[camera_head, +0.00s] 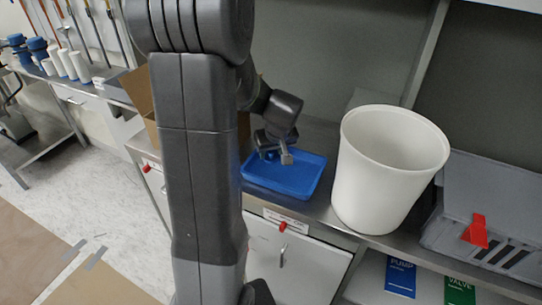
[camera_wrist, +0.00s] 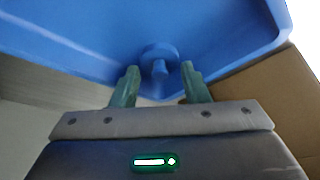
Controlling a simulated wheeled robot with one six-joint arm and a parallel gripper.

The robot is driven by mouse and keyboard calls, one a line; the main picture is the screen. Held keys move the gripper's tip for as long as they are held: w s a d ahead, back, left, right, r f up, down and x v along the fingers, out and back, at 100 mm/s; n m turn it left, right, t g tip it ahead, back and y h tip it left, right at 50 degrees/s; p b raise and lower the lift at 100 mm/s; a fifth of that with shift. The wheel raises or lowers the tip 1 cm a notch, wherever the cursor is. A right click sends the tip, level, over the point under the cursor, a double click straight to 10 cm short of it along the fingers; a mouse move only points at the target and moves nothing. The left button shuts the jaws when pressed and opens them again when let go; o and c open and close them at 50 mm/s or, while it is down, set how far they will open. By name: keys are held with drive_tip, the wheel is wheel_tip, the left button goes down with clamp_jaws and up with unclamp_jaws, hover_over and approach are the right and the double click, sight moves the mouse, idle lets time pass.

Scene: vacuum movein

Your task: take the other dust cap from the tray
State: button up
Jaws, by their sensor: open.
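The blue tray (camera_head: 290,187) lies on the steel counter, and its inside fills the top of the wrist view (camera_wrist: 70,30). A round blue dust cap (camera_wrist: 160,50) with a small central knob sits in the tray in the wrist view. My gripper (camera_wrist: 160,70) is open and empty. Its two greenish fingers stand apart on either side of the cap's near edge; I cannot tell whether they touch it.
A white bin (camera_head: 385,175) stands on the counter just right of the tray. A cardboard box (camera_head: 140,92) is to the left, partly behind my arm. A grey case (camera_head: 490,195) with a red tag is at the far right. Blue and white fittings stand on the far-left bench.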

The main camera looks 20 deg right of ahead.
drive_tip(key=shift+c, duration=0.4)
clamp_jaws()
